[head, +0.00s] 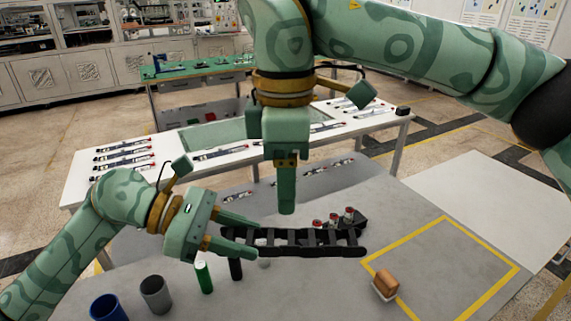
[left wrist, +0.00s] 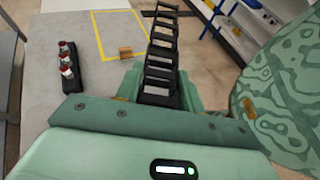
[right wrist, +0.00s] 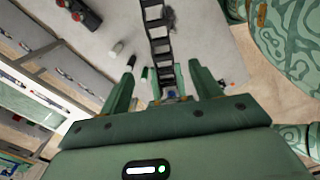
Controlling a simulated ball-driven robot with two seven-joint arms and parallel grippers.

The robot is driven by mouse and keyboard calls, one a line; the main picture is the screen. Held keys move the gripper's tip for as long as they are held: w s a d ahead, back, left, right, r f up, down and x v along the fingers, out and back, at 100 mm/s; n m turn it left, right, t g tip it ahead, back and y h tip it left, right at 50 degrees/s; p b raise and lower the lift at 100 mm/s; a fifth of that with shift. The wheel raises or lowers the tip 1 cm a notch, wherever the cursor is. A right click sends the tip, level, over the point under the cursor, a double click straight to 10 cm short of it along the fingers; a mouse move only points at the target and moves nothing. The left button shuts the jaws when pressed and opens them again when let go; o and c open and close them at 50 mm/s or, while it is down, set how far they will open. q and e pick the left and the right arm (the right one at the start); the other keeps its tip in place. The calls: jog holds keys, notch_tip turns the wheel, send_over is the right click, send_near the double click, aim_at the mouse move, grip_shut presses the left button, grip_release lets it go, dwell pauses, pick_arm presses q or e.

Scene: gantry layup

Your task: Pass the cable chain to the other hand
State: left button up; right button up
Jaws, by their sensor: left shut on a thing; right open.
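The cable chain (head: 310,243) is a black, ladder-like strip held level above the grey table. My left gripper (head: 240,240) is shut on its left end. In the left wrist view the chain (left wrist: 162,55) runs straight out from between the fingers. My right gripper (head: 286,208) points down just above the chain, near its middle, and its fingers overlap in the head view. In the right wrist view the right gripper (right wrist: 160,85) is open, and the chain (right wrist: 158,35) lines up between its fingers. Whether it is inside the jaws is unclear.
A black rack (head: 352,222) with red-capped vials stands behind the chain. A brown block (head: 386,279) lies by a yellow taped square (head: 447,217). A blue cup (head: 107,308), grey cup (head: 156,294) and green cylinder (head: 203,277) stand at front left. The taped area is mostly clear.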

aim_at(285, 236)
notch_tip(285, 236, down, 11)
jog(key=shift+r, duration=0.2)
jog(key=c, duration=1.1)
pick_arm(q)
jog(key=o, duration=1.1)
pick_arm(e)
jog(key=shift+c, duration=0.2)
